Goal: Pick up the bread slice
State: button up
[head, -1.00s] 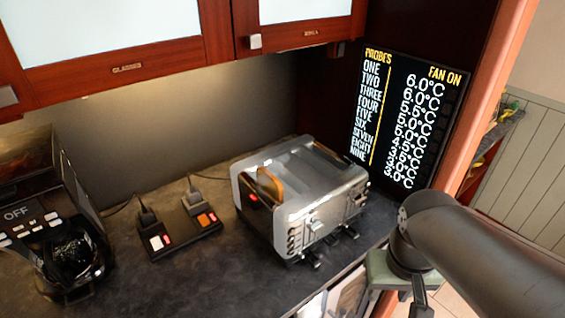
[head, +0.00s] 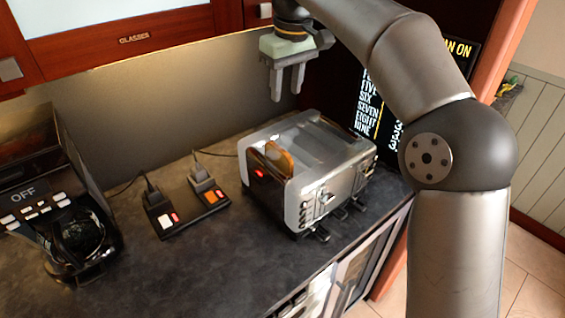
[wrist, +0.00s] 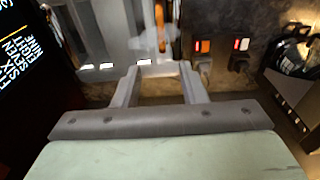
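The bread slice (head: 279,155) stands in a slot of the silver toaster (head: 350,172), its brown top edge sticking up. In the wrist view the bread (wrist: 159,14) is a thin orange strip near the top edge, within the toaster (wrist: 112,22). My gripper (head: 286,96) points down above the toaster, with a clear gap to the bread. Its two fingers are apart with nothing between them. In the wrist view the open fingers (wrist: 158,74) are below the bread strip. Most of the slice is hidden inside the slot.
A power strip (head: 188,214) with plugs lies left of the toaster. A coffee maker (head: 60,215) stands at far left. Overhead cabinets (head: 130,35) are close to my gripper.

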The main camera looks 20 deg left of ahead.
send_over(279, 147)
jog(key=d, duration=0.1)
jog(key=f, duration=1)
jog(key=shift+s+d, duration=0.15)
jog(key=shift+s, duration=0.2)
jog(key=shift+w+a+f+p, duration=0.1)
jog(key=shift+a+f+p, duration=0.15)
jog(key=shift+f, duration=0.85)
jog(key=shift+w+a+f+p, duration=0.15)
jog(key=shift+f+p, duration=0.15)
jog(key=shift+f, duration=0.75)
jog(key=shift+a+f+p, duration=0.2)
jog(key=shift+f+p, duration=0.05)
jog(key=shift+f, duration=0.85)
grip_shut()
